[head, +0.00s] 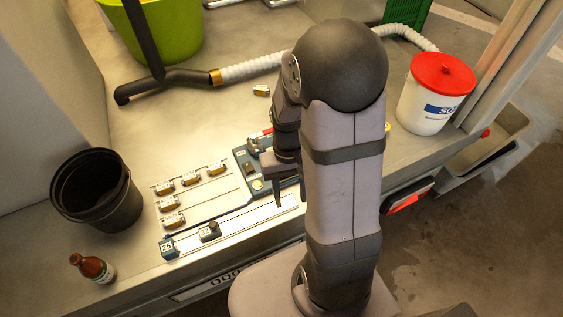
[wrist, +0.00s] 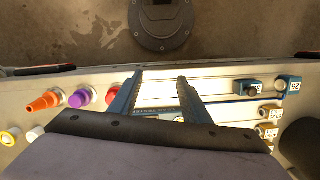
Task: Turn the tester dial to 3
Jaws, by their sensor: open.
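My gripper (head: 290,195) hangs fingers down over the right part of the bench's work area. Its fingers are apart with nothing between them; in the wrist view the gripper (wrist: 158,85) spans a pale rail strip. Just left of it in the head view is a blue-grey panel (head: 241,158) with a dark block and a small pale round disc (head: 257,184). This may be the tester, but I cannot make out its dial's number or pointer. My arm hides the panel's right side. The fingers look apart from the panel.
A long rail with a blue end block (head: 168,247) and a dark knobbed slider (head: 209,232) runs along the front. Several small parts (head: 190,179) lie in rows behind it.

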